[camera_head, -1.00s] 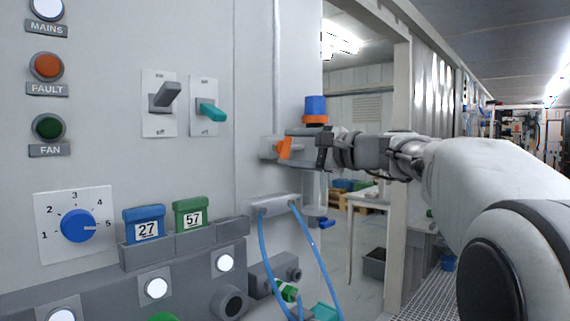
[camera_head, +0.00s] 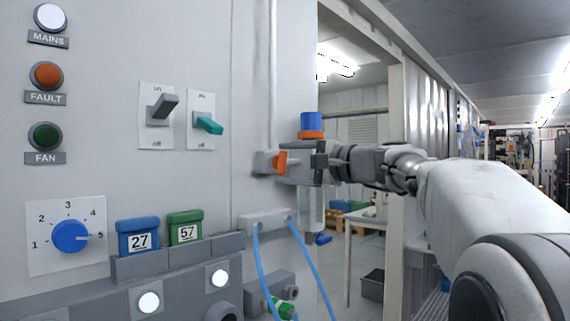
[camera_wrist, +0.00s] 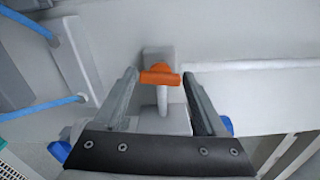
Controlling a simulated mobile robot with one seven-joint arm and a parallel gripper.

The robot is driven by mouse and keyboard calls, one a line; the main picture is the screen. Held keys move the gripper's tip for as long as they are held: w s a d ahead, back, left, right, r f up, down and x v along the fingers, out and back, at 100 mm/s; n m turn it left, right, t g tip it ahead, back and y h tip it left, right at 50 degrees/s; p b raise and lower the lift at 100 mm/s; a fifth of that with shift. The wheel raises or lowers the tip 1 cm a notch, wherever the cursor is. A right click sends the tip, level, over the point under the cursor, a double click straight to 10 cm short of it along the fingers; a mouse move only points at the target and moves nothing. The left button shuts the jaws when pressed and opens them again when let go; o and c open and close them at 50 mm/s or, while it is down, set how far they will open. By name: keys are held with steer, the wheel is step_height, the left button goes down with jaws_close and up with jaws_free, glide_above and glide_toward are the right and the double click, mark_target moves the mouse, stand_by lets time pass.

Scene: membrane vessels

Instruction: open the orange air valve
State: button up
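The orange air valve handle (camera_head: 280,162) sits on a grey block at the right edge of the cabinet face. In the wrist view the orange handle (camera_wrist: 160,78) lies crosswise in the picture, on a pale stem. My gripper (camera_wrist: 160,88) is open, with one finger on each side of the handle. Gaps show between the fingers and the handle, and nothing is held. In the head view my gripper (camera_head: 299,168) reaches in from the right, at the valve; its fingertips are partly hidden there.
A blue and orange cylinder (camera_head: 312,125) stands just above my gripper. Blue hoses (camera_head: 263,265) hang from a grey block below the valve. Two switches (camera_head: 207,123) and a blue dial (camera_head: 71,236) are on the panel to the left. A doorway opens behind the arm.

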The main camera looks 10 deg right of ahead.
steer(key=shift+o, duration=1.3)
steer(key=v, duration=1.7)
steer(key=shift+s+d+p, duration=0.15)
steer(key=shift+p, duration=0.25)
steer(key=shift+r, duration=0.1)
